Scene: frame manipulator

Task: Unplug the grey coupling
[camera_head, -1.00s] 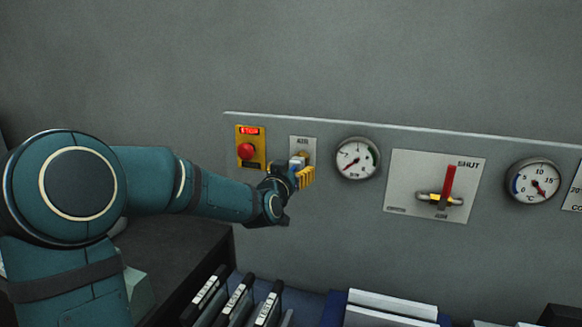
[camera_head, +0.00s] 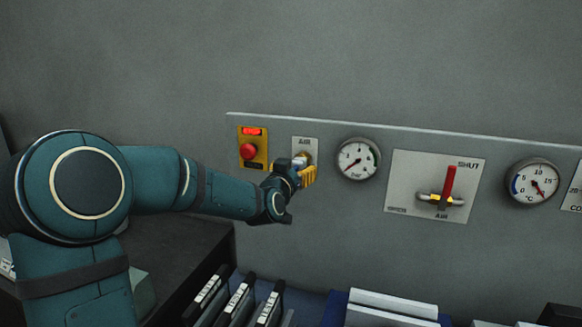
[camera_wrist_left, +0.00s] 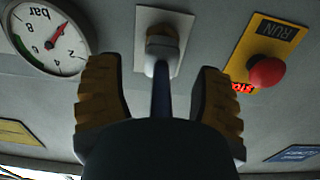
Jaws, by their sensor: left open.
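The grey coupling (camera_wrist_left: 159,64) sits at a small pale plate marked AIR (camera_head: 305,142) on the wall panel. A dark blue part runs from it toward the wrist camera. In the left wrist view my left gripper (camera_wrist_left: 160,95) is open, with one yellow-padded finger on each side of the coupling and visible gaps between. In the head view my left gripper (camera_head: 303,173) is at the AIR plate and hides much of the coupling. My right gripper is not in view.
A red button (camera_head: 249,151) on a yellow plate is just left of the AIR plate. A bar gauge (camera_head: 357,160) is just right. A red-handled valve (camera_head: 449,182) marked SHUT is farther right. Binders (camera_head: 238,302) stand below the panel.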

